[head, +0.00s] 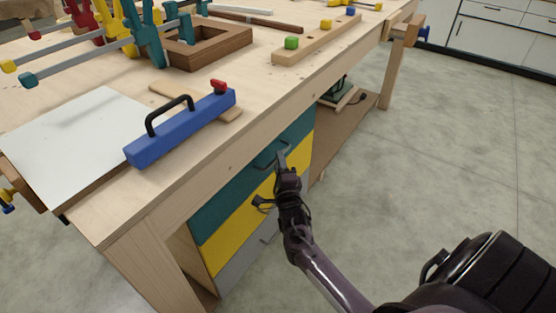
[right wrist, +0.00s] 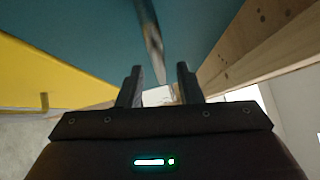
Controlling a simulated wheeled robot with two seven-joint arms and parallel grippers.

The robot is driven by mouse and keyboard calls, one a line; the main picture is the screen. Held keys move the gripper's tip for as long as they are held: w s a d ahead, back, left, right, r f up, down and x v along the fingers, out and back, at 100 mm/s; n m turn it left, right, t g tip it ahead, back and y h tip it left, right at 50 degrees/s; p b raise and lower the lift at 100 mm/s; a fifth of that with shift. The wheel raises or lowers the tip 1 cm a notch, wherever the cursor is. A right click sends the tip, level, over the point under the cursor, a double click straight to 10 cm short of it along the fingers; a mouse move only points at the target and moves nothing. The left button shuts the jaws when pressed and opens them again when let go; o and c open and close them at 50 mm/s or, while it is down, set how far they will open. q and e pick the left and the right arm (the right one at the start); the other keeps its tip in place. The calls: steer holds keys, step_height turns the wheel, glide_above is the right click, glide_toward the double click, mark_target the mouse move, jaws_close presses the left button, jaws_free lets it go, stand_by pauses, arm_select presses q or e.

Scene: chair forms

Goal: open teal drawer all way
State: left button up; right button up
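The teal drawer (head: 240,190) is the top drawer of a unit under the workbench. Its front looks level with the yellow drawer below, so it appears closed. Its dark bar handle (head: 266,160) is on the front, partly hidden by my right gripper (head: 281,156). In the right wrist view the teal front (right wrist: 100,35) fills the top, and the grey handle (right wrist: 152,45) runs down toward the gap between the fingertips. My right gripper (right wrist: 159,72) is open, its two fingers apart at the handle; I cannot tell whether they touch it. My left gripper is out of view.
The yellow drawer (head: 228,246) and a grey drawer (head: 236,274) sit below. The wooden workbench (head: 200,170) overhangs the unit and holds a blue level-like tool (head: 180,130), clamps and a wooden frame (head: 208,48). The floor (head: 430,150) to the right is clear.

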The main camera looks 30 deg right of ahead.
steer(key=shift+x, duration=1.3)
jaws_close()
